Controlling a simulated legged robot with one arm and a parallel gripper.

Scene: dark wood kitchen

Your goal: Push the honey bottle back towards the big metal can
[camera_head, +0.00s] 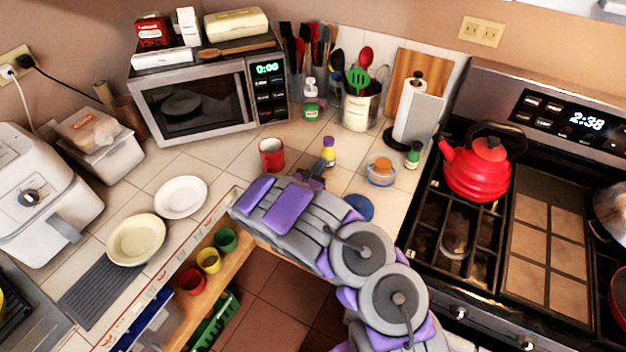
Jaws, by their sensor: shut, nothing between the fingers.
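A small yellow bottle with a purple cap (328,152), which looks like the honey bottle, stands upright on the tiled counter. The big metal can (358,111) stands behind it and to the right, near the wall, full of utensils. Bare tile lies between bottle and can. My gripper (316,172) is shut and empty, low over the counter just in front of the bottle and slightly left. I cannot tell whether it touches the bottle. My arm hides the counter edge below.
A soap bottle (311,99) is behind. The stove (500,240) borders the counter on the right.

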